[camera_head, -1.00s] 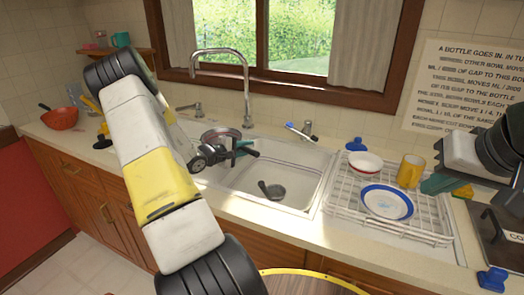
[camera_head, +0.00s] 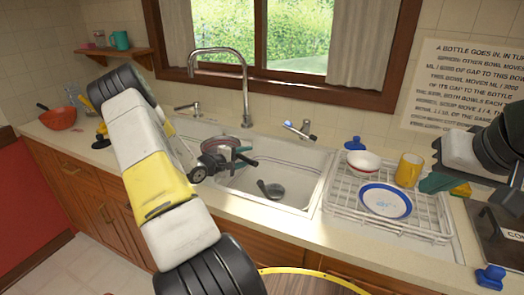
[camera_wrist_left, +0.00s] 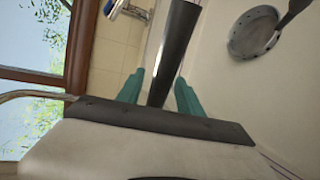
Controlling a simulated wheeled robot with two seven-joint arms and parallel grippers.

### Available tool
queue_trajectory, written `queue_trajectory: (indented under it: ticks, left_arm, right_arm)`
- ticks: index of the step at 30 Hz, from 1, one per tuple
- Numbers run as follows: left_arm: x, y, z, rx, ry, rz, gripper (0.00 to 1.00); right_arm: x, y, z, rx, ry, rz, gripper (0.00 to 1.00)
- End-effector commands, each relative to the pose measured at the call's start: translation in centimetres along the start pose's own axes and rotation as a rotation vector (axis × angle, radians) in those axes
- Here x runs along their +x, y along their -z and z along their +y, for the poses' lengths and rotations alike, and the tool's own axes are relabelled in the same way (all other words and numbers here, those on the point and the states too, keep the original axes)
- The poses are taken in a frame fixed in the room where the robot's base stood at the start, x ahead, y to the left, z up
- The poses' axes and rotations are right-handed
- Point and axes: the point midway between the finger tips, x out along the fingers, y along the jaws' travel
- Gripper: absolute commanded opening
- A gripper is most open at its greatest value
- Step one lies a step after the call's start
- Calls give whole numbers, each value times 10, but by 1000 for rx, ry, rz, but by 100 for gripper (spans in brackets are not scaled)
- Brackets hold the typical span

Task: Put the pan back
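The pan's body is not clear there. My right gripper (camera_head: 436,181) is at the right above the dish rack, and its finger gap does not show clearly. An orange-red bowl or pan (camera_head: 60,118) stands on the far-left counter.
The white sink (camera_head: 300,170) holds a dark round strainer-like thing (camera_head: 272,190). The dish rack (camera_head: 340,205) holds a plate (camera_head: 386,202), a bowl (camera_head: 363,161) and a yellow mug (camera_head: 408,171). A tall faucet (camera_head: 246,90) rises behind the sink. A small shelf (camera_head: 130,54) is at left.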

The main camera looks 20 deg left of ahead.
Motion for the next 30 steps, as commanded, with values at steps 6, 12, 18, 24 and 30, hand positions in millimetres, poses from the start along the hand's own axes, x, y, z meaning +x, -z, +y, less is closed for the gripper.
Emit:
queue_trajectory:
  ticks: [6,12,18,24,30]
  left_arm:
    - [-1,0,2,1,0,0,43]
    - [-24,1,3,1,1,3,43]
    - [-68,1,3,0,1,4,43]
    - [-104,0,3,0,0,2,43]
    - [-120,0,2,0,1,0,43]
  right_arm:
    - [0,0,0,0,0,0,0]
    - [0,0,0,0,0,0,0]
    - [0,0,0,0,0,0,0]
    - [0,0,0,0,0,0,0]
    - [0,0,0,0,0,0,0]
